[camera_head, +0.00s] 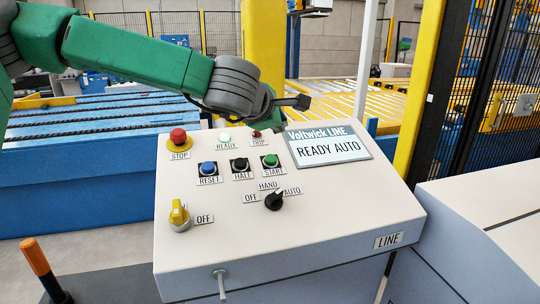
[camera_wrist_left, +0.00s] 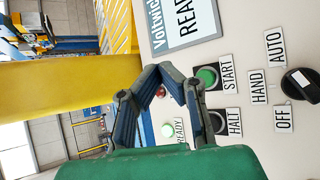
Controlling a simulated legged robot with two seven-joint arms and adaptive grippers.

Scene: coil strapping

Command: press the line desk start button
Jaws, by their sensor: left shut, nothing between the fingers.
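The green start button (camera_head: 270,160) sits in the upper right of the button rows on the sloping white line desk (camera_head: 330,215), above its START label. It also shows in the left wrist view (camera_wrist_left: 207,77), right of my fingertips. My left gripper (camera_head: 300,102) is over the desk's back edge, above and behind the button, apart from it. In the left wrist view its two fingers (camera_wrist_left: 160,74) are shut and empty. The desk display (camera_head: 328,148) reads READY AUTO, and the READY lamp (camera_head: 225,137) glows. My right gripper is out of view.
A black HALT button (camera_head: 239,164) and blue RESET button (camera_head: 208,168) stand left of start. A red STOP button (camera_head: 178,137), yellow switch (camera_head: 179,214) and black HAND/AUTO selector (camera_head: 274,201) share the panel. A yellow post (camera_head: 420,90) stands behind right; blue conveyor (camera_head: 90,150) lies left.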

